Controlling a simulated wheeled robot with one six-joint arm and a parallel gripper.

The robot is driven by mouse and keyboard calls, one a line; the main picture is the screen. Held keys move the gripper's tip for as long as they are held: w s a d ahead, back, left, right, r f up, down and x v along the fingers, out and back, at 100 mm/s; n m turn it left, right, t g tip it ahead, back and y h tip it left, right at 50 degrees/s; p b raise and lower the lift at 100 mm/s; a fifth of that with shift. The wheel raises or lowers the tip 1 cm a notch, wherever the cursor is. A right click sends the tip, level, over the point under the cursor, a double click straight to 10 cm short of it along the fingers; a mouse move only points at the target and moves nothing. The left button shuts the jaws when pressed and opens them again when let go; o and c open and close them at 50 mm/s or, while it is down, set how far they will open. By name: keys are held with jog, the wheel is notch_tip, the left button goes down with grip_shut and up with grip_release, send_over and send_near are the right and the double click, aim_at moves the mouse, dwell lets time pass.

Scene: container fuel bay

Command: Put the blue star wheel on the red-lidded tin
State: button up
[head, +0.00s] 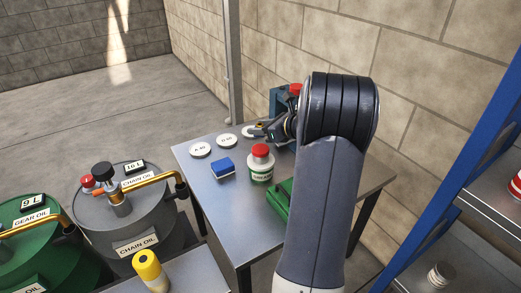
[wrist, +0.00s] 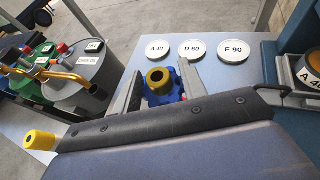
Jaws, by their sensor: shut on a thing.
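The blue star wheel (wrist: 160,91) with a yellow hub sits between the two fingers of my gripper (wrist: 161,86) in the wrist view. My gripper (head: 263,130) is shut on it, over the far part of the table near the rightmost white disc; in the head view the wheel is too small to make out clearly. The red-lidded tin (head: 260,168), white with a green label, stands upright on the table, nearer and apart from my gripper. I cannot find it in the wrist view.
White discs A 40 (wrist: 157,50), D 60 (wrist: 192,49) and F 90 (wrist: 233,51) lie along the table's far side. A blue block (head: 222,168) and green box (head: 279,203) flank the tin. A blue fixture (wrist: 288,72) stands by the wall. Drums (head: 135,222) stand at left.

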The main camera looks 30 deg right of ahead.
aim_at(261, 150)
jog(key=shift+f+b, duration=0.75)
jog(key=shift+f, duration=2.4)
jog(key=shift+f, duration=0.15)
jog(key=o, duration=1)
jog(key=shift+c, duration=0.2)
jog(key=shift+r, duration=0.3)
jog(key=p+v, duration=0.2)
jog(key=v, duration=1)
jog(key=shift+f, duration=0.2)
